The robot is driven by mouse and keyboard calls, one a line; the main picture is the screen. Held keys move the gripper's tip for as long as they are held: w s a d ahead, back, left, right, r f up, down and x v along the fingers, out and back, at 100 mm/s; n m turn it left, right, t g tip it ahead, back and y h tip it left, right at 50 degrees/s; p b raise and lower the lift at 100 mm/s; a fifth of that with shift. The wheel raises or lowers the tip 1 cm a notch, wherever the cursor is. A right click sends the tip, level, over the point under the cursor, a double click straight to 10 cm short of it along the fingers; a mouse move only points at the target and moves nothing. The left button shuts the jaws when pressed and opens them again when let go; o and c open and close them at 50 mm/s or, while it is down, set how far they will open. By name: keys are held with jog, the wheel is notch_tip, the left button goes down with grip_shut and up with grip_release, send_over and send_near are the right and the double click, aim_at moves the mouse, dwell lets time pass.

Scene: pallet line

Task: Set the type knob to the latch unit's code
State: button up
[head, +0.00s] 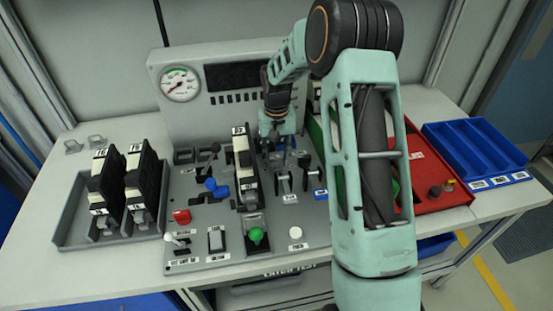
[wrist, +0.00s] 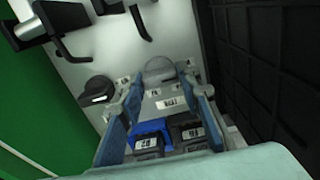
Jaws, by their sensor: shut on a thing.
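My gripper (head: 276,141) is low over the back middle of the panel, right of an upright black-and-cream unit (head: 241,163) with a small number label at its top. Whether this is the latch unit I cannot tell. In the wrist view, my gripper's two blue-grey fingers (wrist: 161,80) close on either side of a pale grey round piece (wrist: 159,66) on the panel. It looks like a knob; its pointer and setting cannot be read. A small label (wrist: 170,103) lies below it. A black knob with a white mark (wrist: 97,91) sits to the left.
Two more black units (head: 102,184) (head: 141,178) stand in a grey tray at left. A gauge (head: 179,84) and dark display (head: 238,76) are behind. Blue (wrist: 147,140) and black labelled blocks (wrist: 190,136) sit between the fingers' bases. A blue tray (head: 475,150) is at right.

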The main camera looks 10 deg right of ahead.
aim_at(277, 160)
jog(key=shift+n, duration=0.3)
jog(key=o, duration=1.2)
jog(key=shift+c, duration=0.2)
jog(key=shift+r, duration=0.1)
notch_tip(277, 160, up, 12)
